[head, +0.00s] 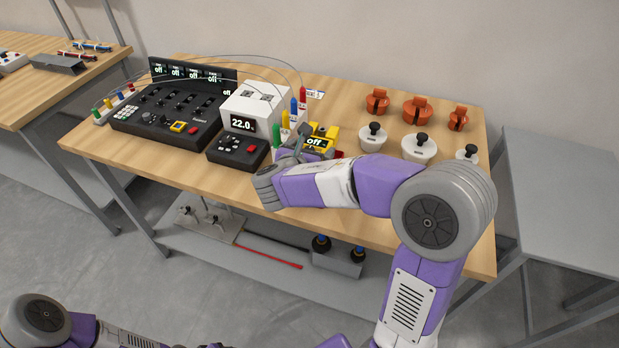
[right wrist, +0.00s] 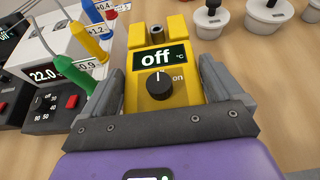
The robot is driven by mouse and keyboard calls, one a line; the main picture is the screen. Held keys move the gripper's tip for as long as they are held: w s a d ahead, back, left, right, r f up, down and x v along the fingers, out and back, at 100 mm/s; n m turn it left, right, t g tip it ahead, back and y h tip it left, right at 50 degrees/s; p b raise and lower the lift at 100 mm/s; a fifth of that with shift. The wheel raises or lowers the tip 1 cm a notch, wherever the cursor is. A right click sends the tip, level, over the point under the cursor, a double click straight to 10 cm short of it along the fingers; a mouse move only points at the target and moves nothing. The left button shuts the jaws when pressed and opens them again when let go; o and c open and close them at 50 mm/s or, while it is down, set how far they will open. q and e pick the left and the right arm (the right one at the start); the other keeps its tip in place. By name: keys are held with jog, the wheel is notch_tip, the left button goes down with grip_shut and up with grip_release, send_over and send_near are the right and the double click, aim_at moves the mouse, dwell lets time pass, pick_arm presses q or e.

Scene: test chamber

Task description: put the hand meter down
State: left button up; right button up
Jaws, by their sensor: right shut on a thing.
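The hand meter (right wrist: 165,72) is yellow, with a dark screen reading "off" and a black knob beside the word "on". It also shows in the head view (head: 321,131), partly hidden by my right gripper. My right gripper (right wrist: 165,78) is shut on the meter, with one finger along each side of it. In the head view my right gripper (head: 305,150) is over the front middle of the wooden table (head: 340,95). I cannot tell whether the meter touches the table. My left arm shows at the bottom left, but its gripper is not in view.
A white box reading 22.0 (head: 255,108) and coloured probes (head: 294,108) stand left of the meter. A black control console (head: 165,120) is further left. Some bare table lies between the meter and pots.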

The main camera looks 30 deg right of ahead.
notch_tip(320, 180, down, 8)
jog(key=b, duration=0.2)
jog(key=shift+w+f+b, duration=0.1)
jog(key=shift+b, duration=0.2)
jog(key=shift+f, duration=0.15)
jog(key=o, duration=0.9)
jog(key=shift+f, duration=0.1)
jog(key=shift+r, duration=0.25)
jog(key=p+v, duration=0.3)
jog(key=v, duration=0.9)
jog(key=shift+f, duration=0.1)
